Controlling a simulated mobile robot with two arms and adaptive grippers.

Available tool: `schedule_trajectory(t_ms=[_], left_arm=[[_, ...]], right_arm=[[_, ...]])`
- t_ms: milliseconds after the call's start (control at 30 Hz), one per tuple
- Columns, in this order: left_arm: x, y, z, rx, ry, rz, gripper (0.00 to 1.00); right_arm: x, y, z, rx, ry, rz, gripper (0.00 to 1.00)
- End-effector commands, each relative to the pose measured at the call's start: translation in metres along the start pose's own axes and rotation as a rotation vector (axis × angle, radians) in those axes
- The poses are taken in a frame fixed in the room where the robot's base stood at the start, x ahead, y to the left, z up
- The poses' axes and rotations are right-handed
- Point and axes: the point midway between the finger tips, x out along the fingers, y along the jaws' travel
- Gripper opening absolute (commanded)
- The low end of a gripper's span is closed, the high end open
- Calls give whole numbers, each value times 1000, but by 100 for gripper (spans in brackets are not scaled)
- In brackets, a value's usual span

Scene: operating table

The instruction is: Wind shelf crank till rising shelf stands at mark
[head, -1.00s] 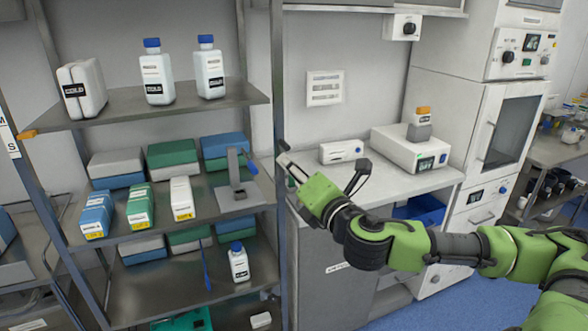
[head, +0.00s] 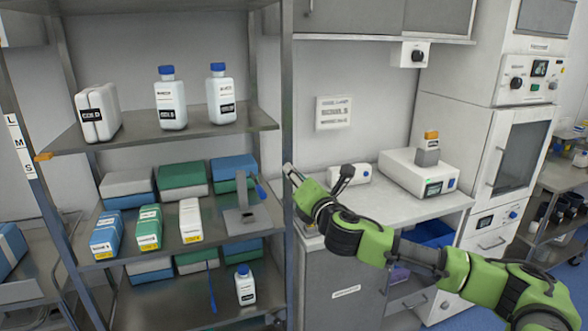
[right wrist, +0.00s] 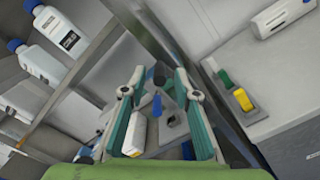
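The rising shelf (head: 125,133) is the upper metal board, carrying several white containers. An orange pointer (head: 43,157) sits at its left front corner, close to the post label (head: 20,145) lettered L, M and S; it appears between M and S in height. The crank (head: 241,188) is a grey upright on a base plate on the board below, with a blue handle (head: 262,190). My right gripper (head: 289,172) is just right of the handle, by the rack post, apparently not touching it. In the right wrist view its teal fingers (right wrist: 159,73) are apart and empty. My left gripper is out of view.
The rack post (head: 287,120) stands close to my right gripper. Small boxes (head: 148,228) stand left of the crank, and a white bottle (head: 245,285) is below it. A counter (head: 400,205) with devices lies to the right.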

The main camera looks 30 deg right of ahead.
Motion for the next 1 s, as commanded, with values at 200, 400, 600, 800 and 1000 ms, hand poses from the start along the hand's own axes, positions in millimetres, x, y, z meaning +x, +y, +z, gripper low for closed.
schedule_trajectory(t_ms=[200,400,600,800,1000], left_arm=[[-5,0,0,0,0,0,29],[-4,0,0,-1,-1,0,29],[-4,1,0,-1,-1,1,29],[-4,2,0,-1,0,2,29],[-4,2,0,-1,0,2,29]], right_arm=[[17,0,0,1,0,0,29],[19,0,0,0,0,0,29],[18,0,0,0,0,0,5],[18,-1,0,1,0,-1,0],[18,-1,0,22,0,-1,0]])
